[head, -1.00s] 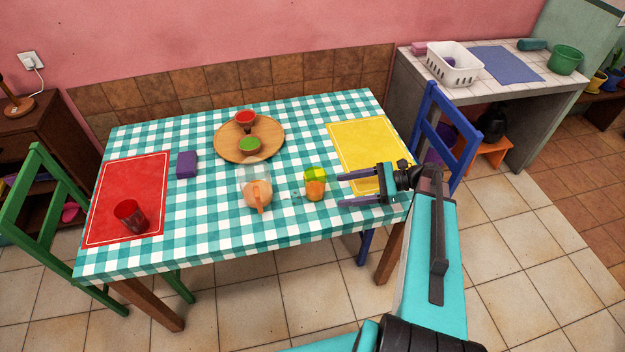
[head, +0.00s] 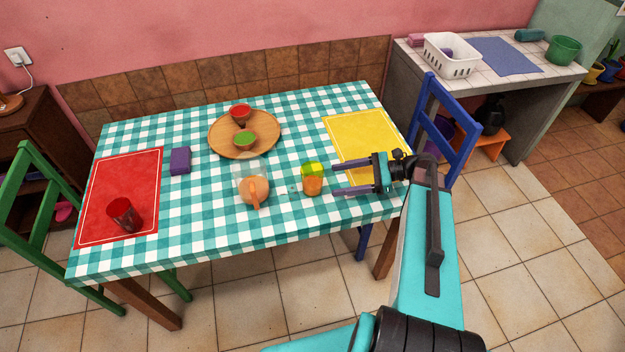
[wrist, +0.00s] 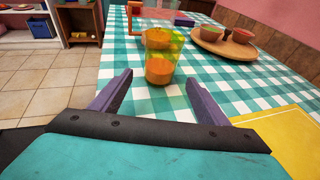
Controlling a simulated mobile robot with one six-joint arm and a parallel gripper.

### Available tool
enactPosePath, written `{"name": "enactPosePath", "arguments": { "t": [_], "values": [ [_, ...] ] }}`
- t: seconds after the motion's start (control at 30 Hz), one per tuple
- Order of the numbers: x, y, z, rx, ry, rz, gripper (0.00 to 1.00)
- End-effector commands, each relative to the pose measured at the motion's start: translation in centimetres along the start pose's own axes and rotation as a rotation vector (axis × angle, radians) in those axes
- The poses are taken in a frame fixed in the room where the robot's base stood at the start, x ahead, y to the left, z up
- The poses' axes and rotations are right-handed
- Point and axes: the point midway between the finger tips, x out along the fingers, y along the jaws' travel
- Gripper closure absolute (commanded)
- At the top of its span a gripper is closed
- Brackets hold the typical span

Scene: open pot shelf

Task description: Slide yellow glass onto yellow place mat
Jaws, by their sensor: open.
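The yellow glass (head: 312,179), see-through with orange liquid in it, stands upright on the checked tablecloth, left of the yellow place mat (head: 354,132). In the wrist view the glass (wrist: 161,66) stands ahead of my gripper, roughly between the lines of the fingers and beyond their tips. The yellow mat (wrist: 285,135) lies at the right there. My gripper (head: 333,178) is open and empty, pointing left over the mat's near left part, with its fingertips just right of the glass. It also shows in the wrist view (wrist: 160,80).
A jug (head: 254,190) with orange liquid stands just left of the glass. A round wooden tray (head: 226,150) holds two bowls. A purple box (head: 180,160) and a red mat (head: 125,174) with a red glass (head: 124,214) are farther left. A blue chair (head: 462,141) stands at the right.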

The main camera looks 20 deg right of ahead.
Motion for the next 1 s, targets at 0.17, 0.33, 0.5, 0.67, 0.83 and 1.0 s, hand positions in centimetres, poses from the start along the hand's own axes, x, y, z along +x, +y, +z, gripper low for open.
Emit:
{"name": "enactPosePath", "arguments": {
  "t": [0.17, 0.33, 0.5, 0.67, 0.83, 1.0],
  "values": [
    [1.8, 0.1, -0.2, -0.001, 0.001, 0.001, 0.31],
    [3.5, 0.1, -0.2, 0.0, 0.0, 0.0, 0.31],
    [5.0, 0.0, 0.0, 0.0, 0.0, 0.001, 0.31],
    [6.6, 0.1, 0.0, 0.001, 0.0, 0.002, 0.31],
    [7.8, 0.0, 0.0, 0.001, 0.0, 0.0, 0.31],
    [8.3, 0.0, 0.0, 0.001, 0.0, -0.001, 0.31]
  ]
}}
